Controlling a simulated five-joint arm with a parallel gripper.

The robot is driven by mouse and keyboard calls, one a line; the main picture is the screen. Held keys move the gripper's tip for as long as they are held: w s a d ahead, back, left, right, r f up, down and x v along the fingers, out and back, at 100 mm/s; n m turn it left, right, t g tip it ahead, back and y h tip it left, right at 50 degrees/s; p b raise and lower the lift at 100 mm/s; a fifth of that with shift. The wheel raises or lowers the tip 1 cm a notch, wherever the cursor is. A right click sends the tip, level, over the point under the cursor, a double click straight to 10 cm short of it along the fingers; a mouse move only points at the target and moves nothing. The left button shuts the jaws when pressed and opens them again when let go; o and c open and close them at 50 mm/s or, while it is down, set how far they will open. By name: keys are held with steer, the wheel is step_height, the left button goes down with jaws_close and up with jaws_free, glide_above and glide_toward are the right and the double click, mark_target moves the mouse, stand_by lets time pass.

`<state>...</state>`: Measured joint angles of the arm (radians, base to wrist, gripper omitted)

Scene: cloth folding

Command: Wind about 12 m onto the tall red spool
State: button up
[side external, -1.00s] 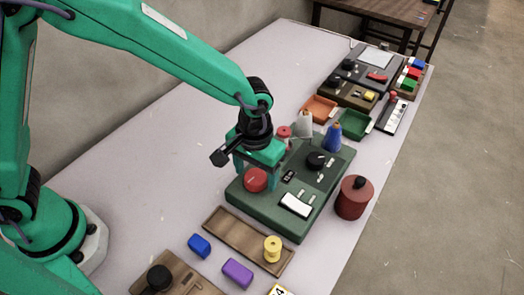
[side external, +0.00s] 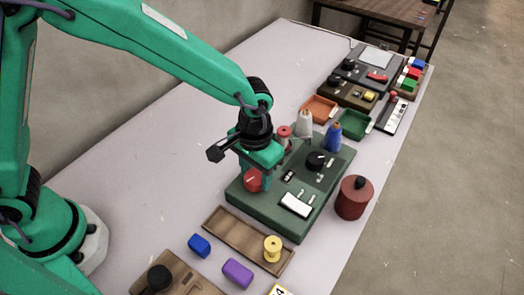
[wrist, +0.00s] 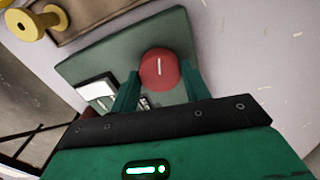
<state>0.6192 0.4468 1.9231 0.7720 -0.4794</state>
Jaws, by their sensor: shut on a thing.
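My gripper (side external: 256,176) is shut on a round red knob (side external: 252,181) on the green winding machine (side external: 300,230). In the wrist view the red knob (wrist: 158,66), with a white line across its top, sits between my two green fingers (wrist: 158,82). A red-topped spool (side external: 284,131) stands just behind my gripper, its lower part partly hidden. A white cone (side external: 305,122) and a blue cone (side external: 333,137) stand beside it at the machine's back. A small display window on the machine is too small to read.
The machine also has a black knob (side external: 317,160) and a white plate (side external: 296,204). A dark red lidded pot (side external: 354,198) stands to its right. A wooden tray (side external: 236,236) with a yellow spool (side external: 272,248) lies in front.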

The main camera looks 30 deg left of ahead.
mark_target(256, 176)
steer(key=o, duration=1)
steer(key=shift+r, duration=3.9)
